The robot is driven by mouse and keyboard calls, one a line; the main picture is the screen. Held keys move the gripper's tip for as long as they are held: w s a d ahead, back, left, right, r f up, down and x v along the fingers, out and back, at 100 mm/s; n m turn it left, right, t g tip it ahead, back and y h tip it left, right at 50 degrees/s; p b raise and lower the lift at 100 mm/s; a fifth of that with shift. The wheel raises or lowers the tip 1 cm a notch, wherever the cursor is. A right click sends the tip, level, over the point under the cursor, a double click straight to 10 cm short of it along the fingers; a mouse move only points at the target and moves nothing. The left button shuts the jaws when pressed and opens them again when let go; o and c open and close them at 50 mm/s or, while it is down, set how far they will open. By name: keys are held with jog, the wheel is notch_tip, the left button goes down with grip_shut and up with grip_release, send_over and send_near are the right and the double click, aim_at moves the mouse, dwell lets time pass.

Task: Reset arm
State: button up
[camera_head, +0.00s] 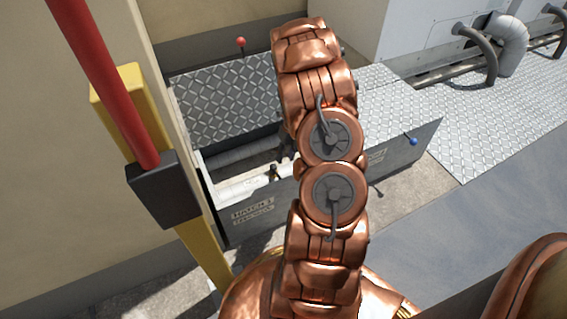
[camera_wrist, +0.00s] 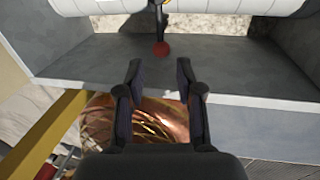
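My copper arm rises through the middle of the head view, in front of an open metal hatch box (camera_head: 225,215). My gripper is mostly hidden behind the arm there. In the wrist view my gripper (camera_wrist: 159,70) is open, its two dark fingers apart with nothing between them. A red ball knob (camera_wrist: 161,48) on a dark lever shows just beyond the fingertips, apart from them. White pipes (camera_wrist: 225,7) run behind the lever inside the box. My copper base shows below the fingers.
Diamond-plate lid sections (camera_head: 220,105) flank the hatch opening. Another red knob (camera_head: 240,42) stands at the back, and a blue knob (camera_head: 413,141) at the right. A yellow post (camera_head: 203,255) with a red bar (camera_head: 105,80) stands close at left. Grey pipes (camera_head: 510,45) lie far right.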

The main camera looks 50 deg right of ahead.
jog(key=shift+d+r, duration=0.1)
jog(key=shift+r, duration=0.35)
jog(key=s+a+r+n+p, duration=0.1)
jog(key=a+r+n+p, duration=0.5)
jog(key=r, duration=0.6)
jog(key=s+a+r+n+g+p, duration=0.15)
jog(key=a+r+n+p, duration=0.5)
jog(key=r, duration=0.65)
jog(key=s+a+r+n+p, duration=0.2)
jog(key=a+r+n+p, duration=0.45)
jog(key=r, duration=0.55)
jog(key=s+a+r+n+p, duration=0.4)
jog(key=s+r+n+p, duration=0.2)
jog(key=r, duration=0.3)
jog(key=s+a+r+n+h+p, duration=0.1)
jog(key=s+a+r+n+p, duration=0.4)
jog(key=s+r+n+p, duration=0.1)
jog(key=s+a+r+n+g+h+p, duration=0.1)
jog(key=s+a+r+n+p, duration=0.3)
jog(key=r+n, duration=0.5)
jog(key=s+r+p, duration=0.2)
jog(key=s+r, duration=0.1)
jog(key=shift+s+a+r, duration=0.15)
jog(key=shift+s+a, duration=0.15)
jog(key=shift+a, duration=0.1)
